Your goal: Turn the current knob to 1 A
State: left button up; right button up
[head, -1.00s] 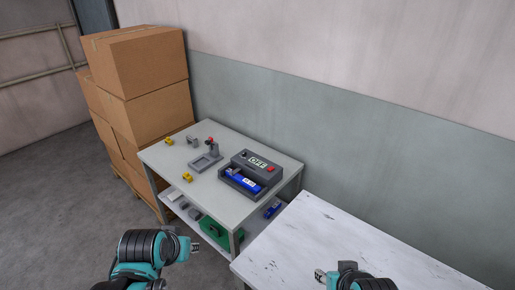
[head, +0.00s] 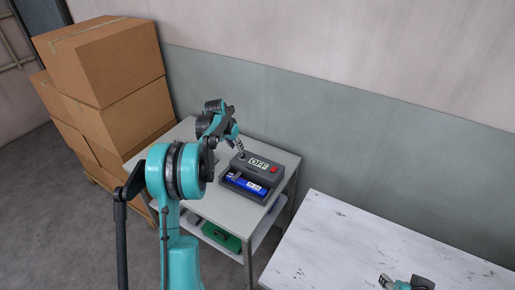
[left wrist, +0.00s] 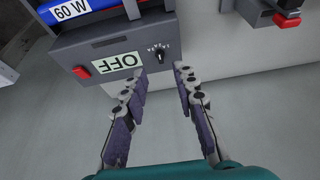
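The grey tester box (head: 265,160) stands on the grey shelf table, its display (head: 259,163) reading OFF. In the left wrist view the box (left wrist: 95,46) appears upside down. Its small dark current knob (left wrist: 160,56) has a fan of marks around it, too small to read. My left gripper (left wrist: 160,71) is open, with its fingers apart on either side of the knob, and nothing is between them. Contact cannot be told. In the head view my left gripper (head: 241,153) is over the box's left end and hides the knob. My right gripper (head: 385,281) is at the bottom right, too small to judge.
A red button (head: 273,170) is on the box, and a blue 60 W unit (head: 246,184) sits in its front bay. A green item (head: 221,236) lies on the lower shelf. A white worn table (head: 350,235) stands right; stacked cartons (head: 105,80) stand left.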

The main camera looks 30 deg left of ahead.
aim_at(242, 156)
pick_arm(q)
jog(key=b+x, duration=0.2)
jog(key=x, duration=0.6)
jog(key=shift+w, duration=0.1)
grip_shut()
